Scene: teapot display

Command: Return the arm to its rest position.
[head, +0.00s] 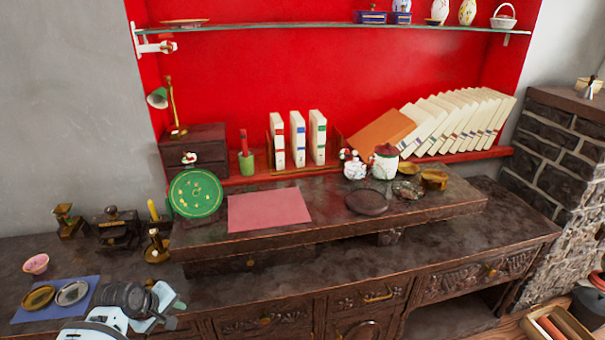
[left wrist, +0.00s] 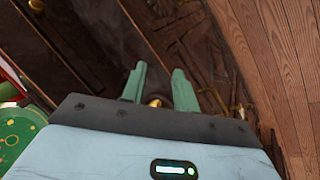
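My left arm comes in low at the left of the head view, and its gripper (head: 170,304) is over the front edge of the dark wooden sideboard (head: 430,245). In the left wrist view the two pale green fingers (left wrist: 158,86) are apart with nothing between them. Dark cabinet wood and a brass knob show beyond them. My right gripper is in neither view.
A blue mat (head: 28,313) with small dishes lies left of my gripper. A green round tray (head: 195,193), pink mat (head: 268,210) and teapot (head: 384,162) are on the raised shelf. The sideboard top right of my gripper is clear.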

